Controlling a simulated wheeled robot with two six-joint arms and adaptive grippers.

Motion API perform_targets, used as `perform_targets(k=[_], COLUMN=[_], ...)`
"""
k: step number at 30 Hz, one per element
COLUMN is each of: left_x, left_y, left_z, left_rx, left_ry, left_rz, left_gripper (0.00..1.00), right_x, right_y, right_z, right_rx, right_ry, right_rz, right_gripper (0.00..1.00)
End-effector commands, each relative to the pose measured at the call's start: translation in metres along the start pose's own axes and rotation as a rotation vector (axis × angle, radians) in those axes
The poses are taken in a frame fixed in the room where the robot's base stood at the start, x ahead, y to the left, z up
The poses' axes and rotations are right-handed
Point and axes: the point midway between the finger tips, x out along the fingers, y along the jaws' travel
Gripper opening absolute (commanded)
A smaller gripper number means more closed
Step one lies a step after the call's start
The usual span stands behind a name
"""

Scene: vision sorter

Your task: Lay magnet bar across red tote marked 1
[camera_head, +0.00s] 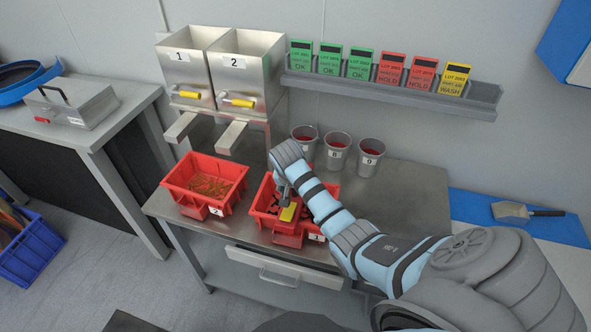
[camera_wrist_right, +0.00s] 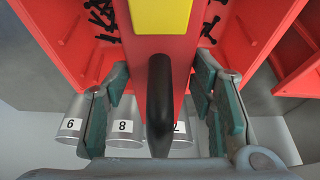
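The red tote marked 1 (camera_head: 316,237) stands on the metal bench, with dark screw-like pieces inside. The magnet bar, red with a yellow block (camera_head: 288,212), is over the tote; it appears to lie across it, though contact with the rims is hard to see. In the right wrist view the bar (camera_wrist_right: 185,60) has a black handle (camera_wrist_right: 160,105). My right gripper (camera_wrist_right: 160,100) is open, its fingers on either side of the handle with gaps on both sides. In the head view my right gripper (camera_head: 285,190) is above the tote, partly hiding it. My left gripper is out of view.
A second red tote (camera_head: 216,210) marked 2 with orange pieces stands to the left. Metal cups (camera_head: 337,150) stand behind. Two hoppers with chutes (camera_head: 230,138) rise at the back. A card rack (camera_head: 390,90) hangs on the wall. The bench's right side (camera_head: 420,190) is clear.

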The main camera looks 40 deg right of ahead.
Motion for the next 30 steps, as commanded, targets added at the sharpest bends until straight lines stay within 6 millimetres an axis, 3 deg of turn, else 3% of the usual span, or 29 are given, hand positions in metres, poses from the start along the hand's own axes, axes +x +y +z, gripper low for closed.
perform_targets(k=[3,12,23,30], left_x=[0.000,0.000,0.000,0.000], left_y=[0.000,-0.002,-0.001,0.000], left_z=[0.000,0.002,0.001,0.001], left_rx=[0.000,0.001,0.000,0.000], left_ry=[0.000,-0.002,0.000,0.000], left_rz=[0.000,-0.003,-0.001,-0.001], left_gripper=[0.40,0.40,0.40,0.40], right_x=[0.000,-0.001,-0.068,-0.076], right_y=[0.000,0.001,-0.001,-0.001], right_z=[0.000,0.002,0.001,0.001], right_rx=[0.000,-0.001,-0.001,-0.001], right_ry=[-0.001,-0.004,0.000,-0.001], right_rz=[0.000,0.002,-0.001,0.001], right_gripper=[0.70,0.70,0.70,0.70])
